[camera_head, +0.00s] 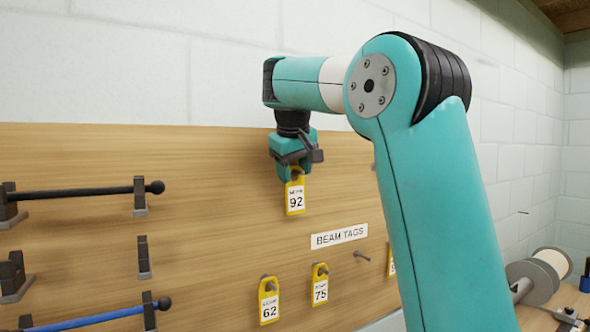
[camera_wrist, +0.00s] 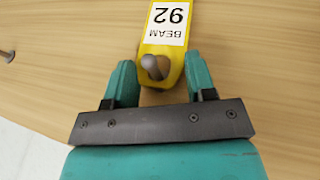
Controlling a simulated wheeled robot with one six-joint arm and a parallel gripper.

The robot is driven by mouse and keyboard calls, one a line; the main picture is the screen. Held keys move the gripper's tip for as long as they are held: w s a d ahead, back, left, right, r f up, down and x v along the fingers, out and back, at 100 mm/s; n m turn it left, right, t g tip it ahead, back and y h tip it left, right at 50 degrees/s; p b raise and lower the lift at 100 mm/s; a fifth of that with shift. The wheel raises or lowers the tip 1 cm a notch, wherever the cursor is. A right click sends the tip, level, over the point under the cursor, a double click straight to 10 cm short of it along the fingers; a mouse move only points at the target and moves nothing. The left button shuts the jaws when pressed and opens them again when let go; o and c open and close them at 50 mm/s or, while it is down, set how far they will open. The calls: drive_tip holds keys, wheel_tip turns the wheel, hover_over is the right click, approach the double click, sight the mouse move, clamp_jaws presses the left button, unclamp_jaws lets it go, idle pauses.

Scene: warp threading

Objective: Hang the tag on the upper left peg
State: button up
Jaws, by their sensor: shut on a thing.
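The yellow tag with a white "BEAM 92" label (camera_head: 295,199) is at the upper left of the tag area on the wooden board. It also shows upside down in the wrist view (camera_wrist: 167,25). My gripper (camera_head: 293,176) is shut on its holed end, with teal fingers on both sides in the wrist view (camera_wrist: 160,84). A grey peg (camera_wrist: 150,66) shows at the tag's hole and appears to pass through it. In the head view my gripper hides this peg. I cannot tell how far the tag sits along it.
Tags 62 (camera_head: 269,300) and 75 (camera_head: 320,285) hang on lower pegs. A bare peg (camera_head: 361,255) is right of them. Another tag (camera_head: 391,262) is partly hidden by my arm. A "BEAM TAGS" sign (camera_head: 339,236) is below right. Bars on brackets (camera_head: 85,192) are at left.

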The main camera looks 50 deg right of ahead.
drive_tip(key=o, duration=1.2)
drive_tip(key=p+v, duration=1)
drive_tip(key=v, duration=0.7)
drive_tip(key=shift+a+r, duration=0.15)
drive_tip(key=shift+s, duration=0.1)
